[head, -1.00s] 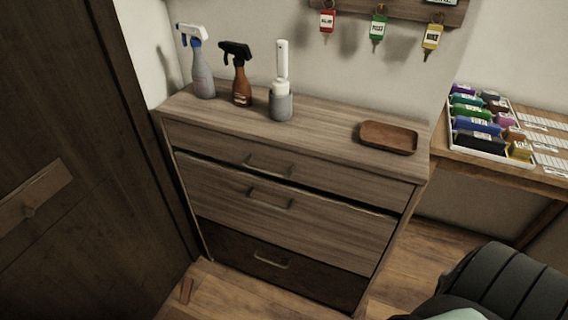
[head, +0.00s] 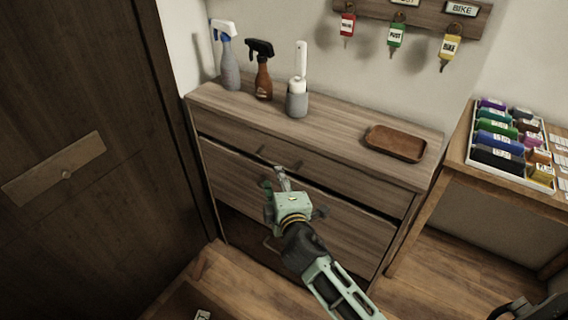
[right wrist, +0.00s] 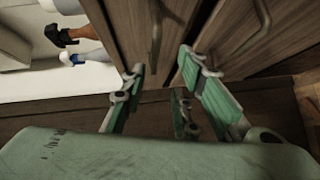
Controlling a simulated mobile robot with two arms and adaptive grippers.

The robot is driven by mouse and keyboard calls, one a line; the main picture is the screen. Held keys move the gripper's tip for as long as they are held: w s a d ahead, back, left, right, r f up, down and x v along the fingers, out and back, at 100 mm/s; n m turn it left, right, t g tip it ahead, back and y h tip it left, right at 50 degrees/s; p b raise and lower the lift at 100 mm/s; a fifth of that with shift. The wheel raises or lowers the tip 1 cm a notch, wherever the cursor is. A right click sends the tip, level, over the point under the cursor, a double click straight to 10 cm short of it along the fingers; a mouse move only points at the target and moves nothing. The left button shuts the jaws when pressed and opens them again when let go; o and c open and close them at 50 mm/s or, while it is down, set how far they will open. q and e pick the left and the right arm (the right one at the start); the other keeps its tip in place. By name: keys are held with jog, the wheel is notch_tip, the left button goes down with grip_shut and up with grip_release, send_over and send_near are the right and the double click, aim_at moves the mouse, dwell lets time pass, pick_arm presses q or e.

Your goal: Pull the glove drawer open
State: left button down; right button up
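A wooden chest of drawers (head: 345,215) stands against the wall with stacked drawers; no glove label is readable, so I cannot tell which is the glove drawer. The top drawer (head: 330,175) is closed. The middle drawer (head: 345,230) has a dark gap along its upper edge. The lowest front is darker and partly hidden by my arm. My right gripper (head: 284,178) is in front of the top and middle drawers and covers the middle handle. In the right wrist view its fingers (right wrist: 166,85) are apart and empty, with the top drawer handle (right wrist: 155,35) and middle handle (right wrist: 262,15) beyond them.
Two spray bottles (head: 229,65) (head: 262,75), a white-handled brush in a grey holder (head: 297,100) and a brown tray (head: 396,143) stand on top. A dark door (head: 80,130) is close on the left. A side table (head: 455,160) with colourful items is at right.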

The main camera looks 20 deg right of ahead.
aim_at(272, 161)
jog(key=w, duration=0.8)
jog(key=shift+d+f, duration=0.15)
jog(key=shift+d, duration=0.2)
jog(key=shift+s, duration=0.1)
grip_shut()
